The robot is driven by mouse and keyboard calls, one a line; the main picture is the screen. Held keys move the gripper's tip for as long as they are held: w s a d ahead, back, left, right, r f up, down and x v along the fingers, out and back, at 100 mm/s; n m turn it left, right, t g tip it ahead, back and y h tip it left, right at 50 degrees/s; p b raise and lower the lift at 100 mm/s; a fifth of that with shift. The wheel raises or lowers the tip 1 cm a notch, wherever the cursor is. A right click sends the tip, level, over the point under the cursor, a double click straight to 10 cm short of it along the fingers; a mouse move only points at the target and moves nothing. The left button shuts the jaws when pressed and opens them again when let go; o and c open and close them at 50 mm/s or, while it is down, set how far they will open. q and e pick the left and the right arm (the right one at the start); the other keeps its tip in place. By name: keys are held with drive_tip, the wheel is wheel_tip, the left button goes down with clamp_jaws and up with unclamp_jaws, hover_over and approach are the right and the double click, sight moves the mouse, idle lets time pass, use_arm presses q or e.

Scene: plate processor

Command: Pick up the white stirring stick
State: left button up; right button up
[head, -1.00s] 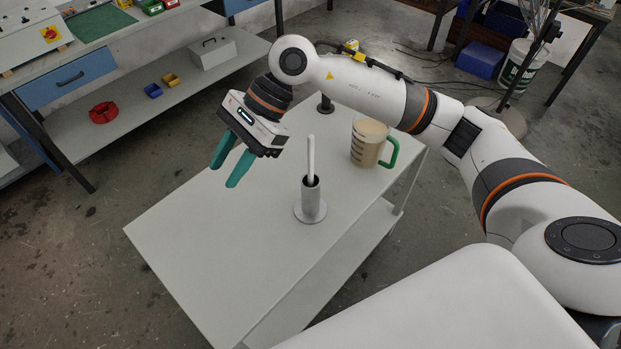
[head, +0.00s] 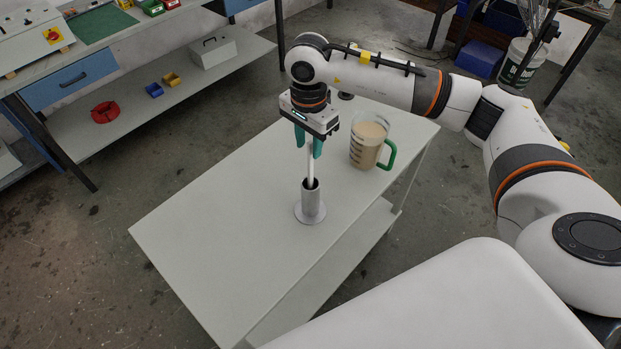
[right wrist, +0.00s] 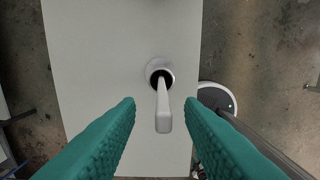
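The white stirring stick (head: 311,166) stands upright in a grey metal holder (head: 311,203) on the white table. In the right wrist view the stick (right wrist: 163,108) points toward the camera, out of the dark opening of its holder (right wrist: 160,72). My right gripper (head: 309,150) points down over the stick, at its upper end. Its green fingers are open, and in the right wrist view they (right wrist: 160,108) stand either side of the stick's top, with a gap on both sides. My left gripper is not in view.
A measuring jug (head: 368,140) with a green handle and beige liquid stands on the table (head: 220,235), right of the holder. The table's left and front are clear. A workbench with a lower shelf (head: 190,85) is at the back left.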

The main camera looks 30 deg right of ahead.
sight(310, 157)
wheel_tip(310, 157, down, 4)
drive_tip(key=shift+s+d+r+p, duration=0.1)
drive_tip(key=shift+r+p, duration=0.05)
drive_tip(key=shift+p, duration=0.95)
drive_tip(key=shift+f, duration=0.55)
clamp_jaws()
drive_tip(key=shift+r, duration=0.1)
